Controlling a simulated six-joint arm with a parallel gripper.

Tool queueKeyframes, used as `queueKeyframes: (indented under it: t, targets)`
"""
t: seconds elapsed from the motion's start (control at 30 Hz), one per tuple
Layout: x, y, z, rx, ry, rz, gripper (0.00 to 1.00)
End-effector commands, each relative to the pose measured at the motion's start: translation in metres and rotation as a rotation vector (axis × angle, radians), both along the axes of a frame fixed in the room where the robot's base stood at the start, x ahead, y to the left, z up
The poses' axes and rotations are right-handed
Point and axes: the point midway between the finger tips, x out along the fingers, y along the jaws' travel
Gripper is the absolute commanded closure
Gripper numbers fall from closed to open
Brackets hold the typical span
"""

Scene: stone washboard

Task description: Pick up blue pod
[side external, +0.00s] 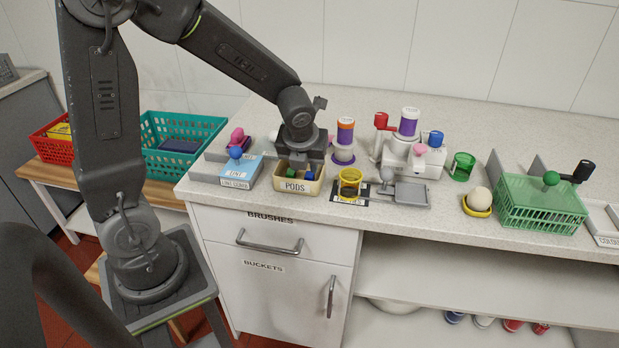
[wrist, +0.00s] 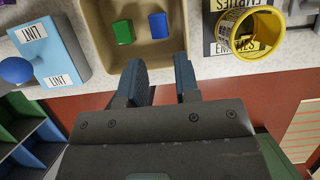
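The blue pod (wrist: 159,25) lies in the tan pods bin (wrist: 96,22), to the right of a green pod (wrist: 123,32) in the wrist view. In the side view the bin (side external: 297,187) stands at the counter's front edge, and the blue pod (side external: 309,175) shows small inside it. My gripper (wrist: 160,68) is open and empty, its two fingers apart. In the wrist view its fingertips are at the bin's near wall, just short of the pods. In the side view my gripper is over the bin's back part and its fingers are hidden.
A blue lint box (wrist: 48,50) with a blue knob stands left of the bin. A yellow empties cup (wrist: 250,30) stands to the right. Further right are a white cranked device (side external: 409,150), a grey tray (side external: 411,193) and a green basket (side external: 541,203).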

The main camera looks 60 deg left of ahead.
Motion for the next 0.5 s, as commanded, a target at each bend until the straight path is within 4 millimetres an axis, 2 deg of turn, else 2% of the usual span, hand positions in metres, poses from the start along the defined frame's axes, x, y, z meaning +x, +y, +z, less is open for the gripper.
queueKeyframes:
  t: [0.2, 0.5]
  targets:
    - [0.004, 0.004, -0.014, 0.0, 0.001, 0.0, 0.7]
    - [0.015, 0.015, -0.052, 0.001, 0.002, 0.001, 0.7]
